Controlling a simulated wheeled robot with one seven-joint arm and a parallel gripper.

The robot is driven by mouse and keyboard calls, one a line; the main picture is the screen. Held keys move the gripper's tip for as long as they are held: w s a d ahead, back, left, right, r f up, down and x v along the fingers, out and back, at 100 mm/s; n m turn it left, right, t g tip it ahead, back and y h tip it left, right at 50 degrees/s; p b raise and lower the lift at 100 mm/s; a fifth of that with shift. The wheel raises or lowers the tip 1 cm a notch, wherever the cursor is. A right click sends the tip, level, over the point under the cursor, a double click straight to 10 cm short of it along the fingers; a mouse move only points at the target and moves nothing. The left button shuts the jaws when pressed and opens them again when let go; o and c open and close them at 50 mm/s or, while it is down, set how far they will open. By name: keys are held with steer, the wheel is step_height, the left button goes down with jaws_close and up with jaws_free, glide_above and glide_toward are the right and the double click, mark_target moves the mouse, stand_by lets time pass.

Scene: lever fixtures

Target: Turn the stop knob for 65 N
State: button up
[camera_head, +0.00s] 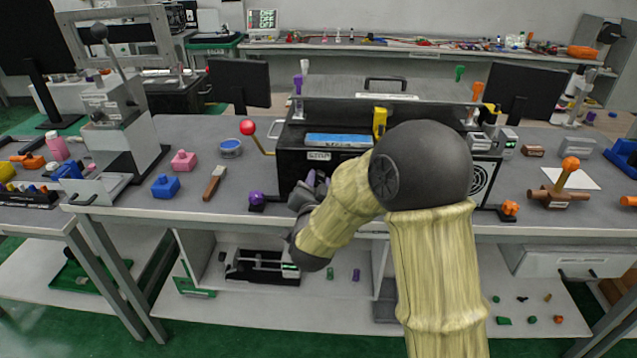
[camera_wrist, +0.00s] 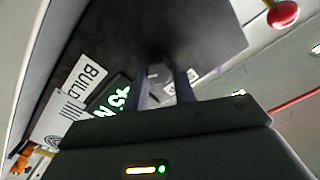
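The black box (camera_head: 285,160) stands on the middle table with a white label on its front. My gripper (camera_head: 318,180) is at the box's front, below that label, partly hidden by my arm. In the wrist view, my gripper's two fingers (camera_wrist: 165,85) stand apart and point at the dark box face (camera_wrist: 115,45). A small grey shape shows between the fingertips; I cannot tell whether it is the stop knob or whether the fingers touch it. A lit display (camera_wrist: 110,100) with green figures, seemingly 45 N, is partly hidden beside the left finger. A "BUILD" label (camera_wrist: 88,78) is left of it.
A lever with a red ball (camera_head: 247,127) rises at the box's left; the ball also shows in the wrist view (camera_wrist: 284,14). A purple knob (camera_head: 256,198) sits at the table's front edge. A blue block (camera_head: 166,186) and a brown-handled piece (camera_head: 214,183) lie further left.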

steer(key=shift+f+b, duration=0.1)
steer(key=shift+b, duration=0.35)
steer(key=shift+c, duration=0.2)
steer(key=shift+f+m+b, duration=0.1)
steer(key=shift+m+b, duration=0.5)
steer(key=shift+m, duration=0.1)
steer(key=m+b, duration=0.4)
steer(key=b, duration=0.1)
steer(key=shift+d+f, duration=0.1)
steer(key=shift+f, duration=0.1)
steer(key=m+b, duration=0.7)
steer(key=b, duration=0.2)
steer(key=shift+f, duration=0.15)
steer(key=m+b, duration=0.6)
steer(key=b, duration=0.2)
steer(key=shift+f+m, duration=0.1)
steer(key=shift+m, duration=0.2)
steer(key=m+b, duration=0.3)
steer(key=shift+b, duration=0.3)
steer(key=shift+m+b, duration=0.7)
steer(key=shift+m, duration=0.2)
steer(key=shift+r, duration=0.2)
